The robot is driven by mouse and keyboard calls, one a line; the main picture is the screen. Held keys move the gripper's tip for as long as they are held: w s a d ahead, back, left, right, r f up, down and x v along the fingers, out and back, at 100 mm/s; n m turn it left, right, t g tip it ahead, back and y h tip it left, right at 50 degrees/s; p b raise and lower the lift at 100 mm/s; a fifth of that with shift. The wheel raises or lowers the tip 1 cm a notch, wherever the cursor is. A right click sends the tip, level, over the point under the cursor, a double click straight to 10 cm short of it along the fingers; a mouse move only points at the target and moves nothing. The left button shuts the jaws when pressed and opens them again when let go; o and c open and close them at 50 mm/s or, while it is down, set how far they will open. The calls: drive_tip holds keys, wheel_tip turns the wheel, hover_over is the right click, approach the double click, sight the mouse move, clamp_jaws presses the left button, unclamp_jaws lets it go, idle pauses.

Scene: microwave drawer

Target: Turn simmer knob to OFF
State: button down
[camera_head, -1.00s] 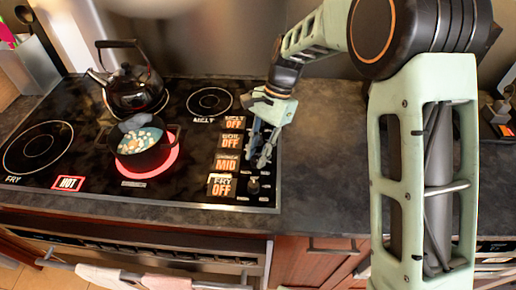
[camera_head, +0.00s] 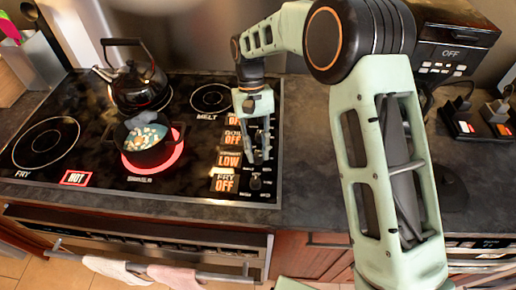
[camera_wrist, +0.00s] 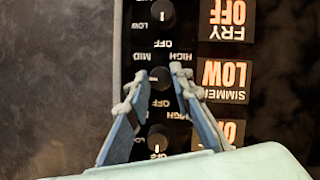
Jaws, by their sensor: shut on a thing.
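The simmer knob (camera_wrist: 160,82) is a small black dial in the middle of the knob column in the wrist view. Its orange display (camera_wrist: 224,75) reads LOW, and the same display in the head view (camera_head: 229,160) also reads LOW. My gripper (camera_wrist: 160,76) has one finger on each side of this knob and is shut on it. In the head view my gripper (camera_head: 258,157) points down at the stove's right edge, and its fingers hide most of the knob.
The fry knob (camera_wrist: 160,14) and another knob (camera_wrist: 158,139) sit close on either side. The FRY display (camera_head: 225,183) reads OFF. A pan (camera_head: 146,139) with food stands on a red-glowing burner, and a black kettle (camera_head: 135,84) stands behind it. Grey counter (camera_head: 315,170) is clear to the right.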

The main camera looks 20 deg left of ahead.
drive_tip(key=n, duration=0.2)
drive_tip(key=n+t+h, duration=0.1)
drive_tip(key=n, duration=0.1)
drive_tip(key=shift+s+a+n, duration=0.1)
drive_tip(key=shift+a+n, duration=0.05)
drive_tip(key=shift+n, duration=0.15)
drive_tip(key=n+t, duration=0.1)
drive_tip(key=n, duration=0.1)
drive_tip(key=n+t, duration=0.1)
drive_tip(key=n, duration=0.1)
drive_tip(key=shift+s+n+h, duration=0.15)
drive_tip(key=shift+n+h, duration=0.15)
drive_tip(key=shift+h, duration=0.1)
drive_tip(key=n+t+b, duration=0.1)
drive_tip(key=n, duration=0.3)
drive_tip(key=shift+s+n+t, duration=0.1)
drive_tip(key=shift+n+t, duration=0.2)
drive_tip(key=shift+t, duration=0.1)
drive_tip(key=shift+s+n+t+y, duration=0.1)
drive_tip(key=shift+n+t+y, duration=0.45)
drive_tip(key=shift+n, duration=1.45)
drive_tip(key=shift+t+h, duration=0.25)
drive_tip(key=c, duration=1.7)
unclamp_jaws()
drive_tip(key=v, duration=1.2)
drive_tip(key=shift+r, duration=0.1)
